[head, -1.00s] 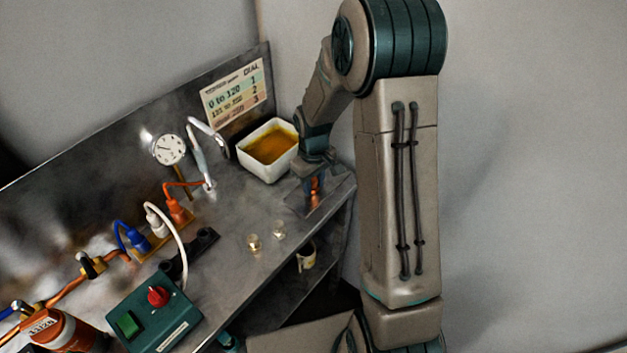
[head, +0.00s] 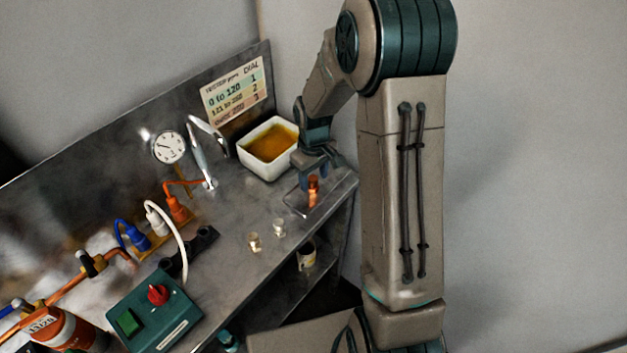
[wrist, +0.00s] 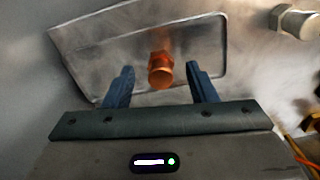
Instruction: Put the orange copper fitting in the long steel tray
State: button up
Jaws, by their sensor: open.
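The orange copper fitting (head: 313,192) stands upright in the long steel tray (head: 342,190) at the right end of the bench. In the wrist view the fitting (wrist: 160,72) shows between my two blue fingers, with a gap on each side, and the tray (wrist: 95,50) lies behind it. My gripper (head: 314,174) is open just above the fitting and does not hold it. In the head view the fingers partly cover the fitting's upper end.
A white basin of amber liquid (head: 270,145) stands just left of the tray. Two small pale brass fittings (head: 254,242) stand on the bench in front. A steel spout (head: 200,150) and a dial gauge (head: 168,147) are farther left. A cup (head: 306,256) is on the lower shelf.

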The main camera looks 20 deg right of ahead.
aim_at(314, 179)
notch_tip(314, 179, up, 10)
jog(key=s+r+m+t, duration=0.1)
jog(key=s+r, duration=0.3)
jog(key=s, duration=0.6)
jog(key=s+r+m+t, duration=0.2)
jog(key=s+r+m, duration=0.1)
jog(key=s, duration=0.8)
jog(key=shift+s+r+m+b, duration=0.15)
jog(key=shift+r+m+b, duration=0.25)
jog(key=shift+m, duration=0.3)
